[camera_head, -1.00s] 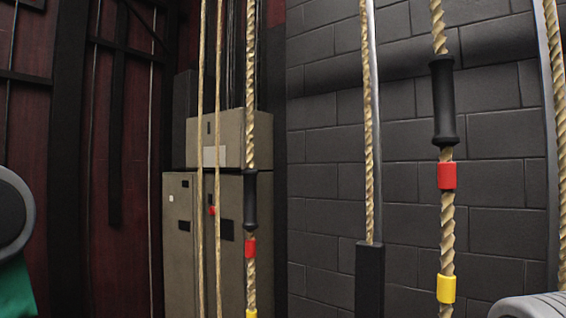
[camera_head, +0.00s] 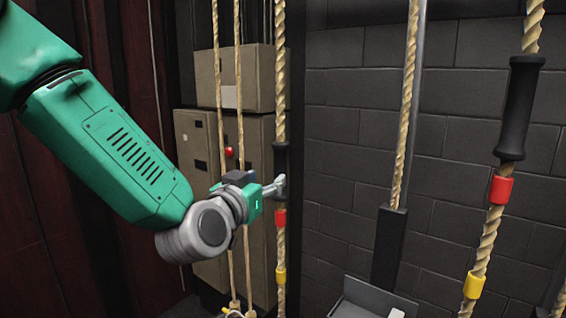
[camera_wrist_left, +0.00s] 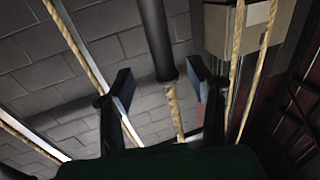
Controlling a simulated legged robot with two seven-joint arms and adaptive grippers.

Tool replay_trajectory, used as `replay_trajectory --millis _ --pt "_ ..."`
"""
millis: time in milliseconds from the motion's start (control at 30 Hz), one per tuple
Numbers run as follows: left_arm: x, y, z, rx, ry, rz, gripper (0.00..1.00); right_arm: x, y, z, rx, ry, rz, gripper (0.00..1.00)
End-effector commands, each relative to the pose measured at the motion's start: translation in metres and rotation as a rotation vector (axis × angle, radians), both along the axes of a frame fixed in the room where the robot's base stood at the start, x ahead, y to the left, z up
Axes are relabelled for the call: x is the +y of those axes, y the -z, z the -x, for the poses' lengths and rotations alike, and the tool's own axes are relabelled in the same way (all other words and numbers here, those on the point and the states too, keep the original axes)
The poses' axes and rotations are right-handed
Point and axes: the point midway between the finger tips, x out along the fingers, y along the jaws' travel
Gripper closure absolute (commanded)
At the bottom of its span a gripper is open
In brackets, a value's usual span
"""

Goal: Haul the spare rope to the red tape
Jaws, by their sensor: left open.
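A rope (camera_head: 280,244) hangs left of the middle in the head view, with a black handle (camera_head: 280,160), red tape (camera_head: 280,218) below it and yellow tape (camera_head: 280,276) lower. A second, nearer rope (camera_head: 489,235) at the right has its own black handle (camera_head: 519,108), red tape (camera_head: 500,190) and yellow tape (camera_head: 474,286). I cannot tell which is the spare. My left gripper (camera_head: 277,187) is open at the lower end of the left handle, above its red tape. In the left wrist view the handle (camera_wrist_left: 157,40) shows between the open fingers (camera_wrist_left: 160,88); contact is unclear. My right gripper is not in view.
Another rope (camera_head: 408,110) runs into a black sleeve (camera_head: 388,248) by a metal pole. A dark block wall (camera_head: 345,130) stands behind.

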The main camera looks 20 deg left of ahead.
Motion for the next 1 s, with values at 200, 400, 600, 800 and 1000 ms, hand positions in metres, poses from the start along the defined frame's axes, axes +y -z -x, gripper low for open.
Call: replay_trajectory --millis 200,400,600,800,1000 --pt "-0.004 -0.002 -0.047 0.000 -0.001 0.000 0.53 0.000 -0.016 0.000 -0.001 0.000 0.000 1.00" --pt "-0.008 -0.002 -0.075 0.000 0.000 0.000 0.53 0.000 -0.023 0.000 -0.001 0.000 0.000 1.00" --pt "-0.008 -0.001 -0.086 0.000 0.000 0.000 0.53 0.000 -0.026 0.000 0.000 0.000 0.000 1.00" --pt "-0.008 0.000 -0.086 0.000 0.001 0.000 0.53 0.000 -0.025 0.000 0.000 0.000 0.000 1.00" --pt "-0.008 0.000 -0.086 0.000 0.001 0.000 1.00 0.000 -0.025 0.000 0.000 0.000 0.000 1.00"
